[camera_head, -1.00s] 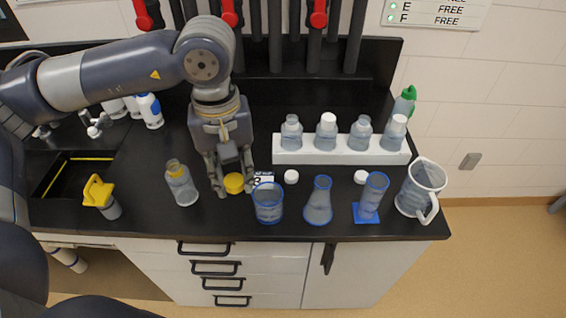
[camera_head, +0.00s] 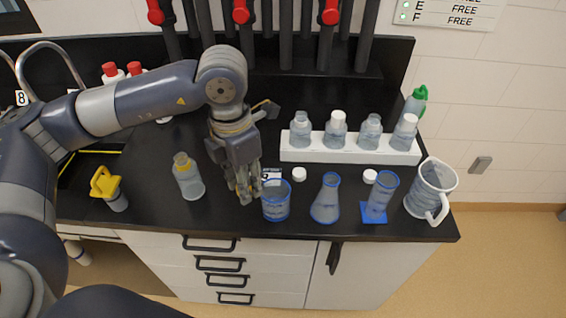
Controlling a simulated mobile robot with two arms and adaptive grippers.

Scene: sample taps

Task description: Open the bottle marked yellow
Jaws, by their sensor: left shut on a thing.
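The clear bottle with a yellow ring at its neck (camera_head: 188,177) stands upright at the left of the black bench; no tall cap shows on it. My left gripper (camera_head: 243,193) is to the right of this bottle, apart from it, low over the bench and beside the blue-rimmed beaker (camera_head: 276,203). Its fingers are closed together. The yellow cap, visible between the fingers earlier, is hidden now; the gripper appears shut on it. My right gripper is not in view.
A conical flask (camera_head: 326,204), a blue-based cylinder (camera_head: 380,198) and a jug (camera_head: 432,190) line the front edge. White caps (camera_head: 299,174) lie behind them. A white rack (camera_head: 348,154) holds several bottles. A yellow-handled item (camera_head: 106,184) is at left.

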